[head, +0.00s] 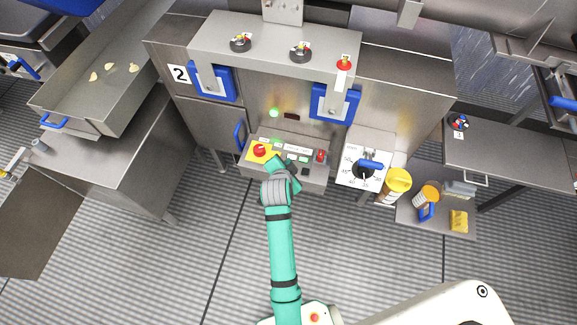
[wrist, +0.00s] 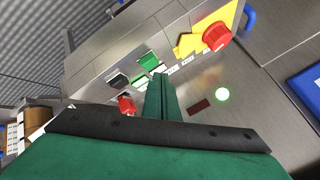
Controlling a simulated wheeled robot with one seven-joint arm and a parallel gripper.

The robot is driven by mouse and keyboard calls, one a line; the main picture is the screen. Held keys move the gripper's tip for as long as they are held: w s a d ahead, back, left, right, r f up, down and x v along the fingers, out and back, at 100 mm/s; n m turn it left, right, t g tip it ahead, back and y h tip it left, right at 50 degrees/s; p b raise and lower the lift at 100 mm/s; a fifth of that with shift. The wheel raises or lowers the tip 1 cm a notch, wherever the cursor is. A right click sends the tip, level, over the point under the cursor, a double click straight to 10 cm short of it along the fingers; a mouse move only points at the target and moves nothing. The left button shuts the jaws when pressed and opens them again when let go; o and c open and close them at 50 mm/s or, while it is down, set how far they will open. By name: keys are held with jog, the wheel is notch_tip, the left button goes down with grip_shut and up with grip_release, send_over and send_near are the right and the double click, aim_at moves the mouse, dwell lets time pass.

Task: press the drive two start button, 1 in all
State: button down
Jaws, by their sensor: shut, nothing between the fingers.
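A control panel (head: 312,172) stands on the front of the machine marked 2. My gripper (head: 280,162) is shut and empty over the panel. In the wrist view its fingertips (wrist: 158,77) appear close beside the green buttons; I cannot tell whether they touch anything.
A red mushroom button (wrist: 216,36) on a yellow plate sits at one end of the panel. A red switch (wrist: 125,104) and a black button (wrist: 118,80) are also near my fingers. A green lamp (head: 273,112) glows above. A dial box (head: 364,160) stands right.

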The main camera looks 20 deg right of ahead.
notch_tip(320, 180, up, 5)
dwell(0.7)
dwell(0.7)
